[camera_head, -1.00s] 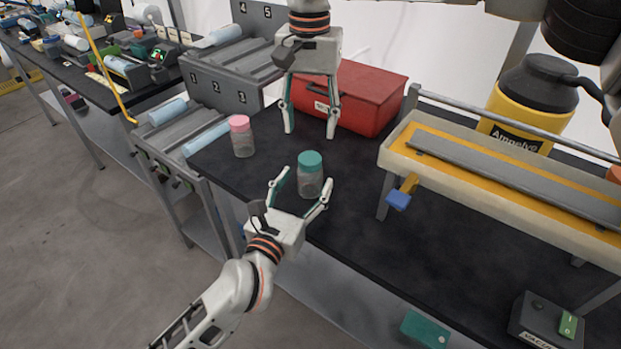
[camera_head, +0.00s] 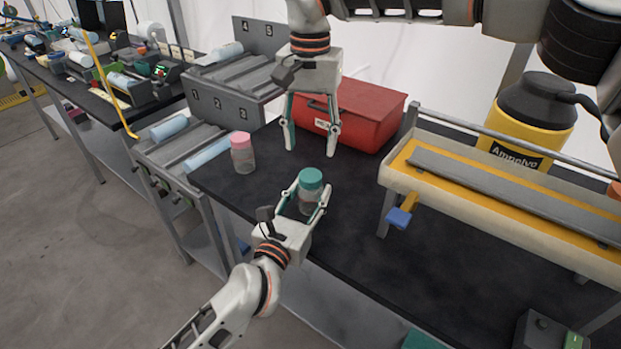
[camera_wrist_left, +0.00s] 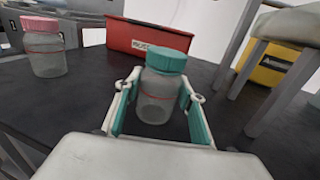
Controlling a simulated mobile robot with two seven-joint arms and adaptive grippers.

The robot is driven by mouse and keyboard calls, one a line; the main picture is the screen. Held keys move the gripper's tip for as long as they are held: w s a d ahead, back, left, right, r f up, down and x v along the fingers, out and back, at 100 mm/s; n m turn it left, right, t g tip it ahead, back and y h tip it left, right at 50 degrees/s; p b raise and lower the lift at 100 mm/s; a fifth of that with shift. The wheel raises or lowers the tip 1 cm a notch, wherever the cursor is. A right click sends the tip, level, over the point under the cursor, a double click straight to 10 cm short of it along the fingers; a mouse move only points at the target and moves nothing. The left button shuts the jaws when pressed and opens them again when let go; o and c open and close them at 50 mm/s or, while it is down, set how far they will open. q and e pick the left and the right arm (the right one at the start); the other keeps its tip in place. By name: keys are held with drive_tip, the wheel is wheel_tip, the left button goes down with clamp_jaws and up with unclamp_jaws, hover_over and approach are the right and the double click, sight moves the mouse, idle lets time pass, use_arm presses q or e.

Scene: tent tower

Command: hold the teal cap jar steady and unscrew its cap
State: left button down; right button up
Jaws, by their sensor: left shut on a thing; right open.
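The teal cap jar (camera_head: 309,193) is a clear jar with a teal cap, standing upright on the black table. My left gripper (camera_head: 304,199) is shut on its body from the near side. The left wrist view shows the jar (camera_wrist_left: 159,95) between the two teal-lined fingers, with the teal cap above them. My right gripper (camera_head: 310,150) is open and empty, pointing down above the table behind the jar and in front of the red box.
A pink-capped jar (camera_head: 242,153) stands to the left. A red box (camera_head: 365,115) is behind my right gripper. A cream and yellow trough on legs (camera_head: 480,190) stands to the right, with a yellow and black jug (camera_head: 525,120) behind. Grey racks (camera_head: 230,90) are at left.

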sight(310, 175)
drive_tip(key=m, duration=0.7)
drive_tip(key=shift+s, duration=0.1)
drive_tip(key=m, duration=0.7)
drive_tip(key=shift+a+m, duration=0.1)
drive_tip(key=shift+m, duration=0.2)
drive_tip(key=m, duration=1.7)
drive_tip(key=shift+m, duration=0.3)
drive_tip(key=m, duration=0.3)
drive_tip(key=shift+m, duration=0.3)
drive_tip(key=m, duration=2.2)
drive_tip(key=shift+f, duration=4)
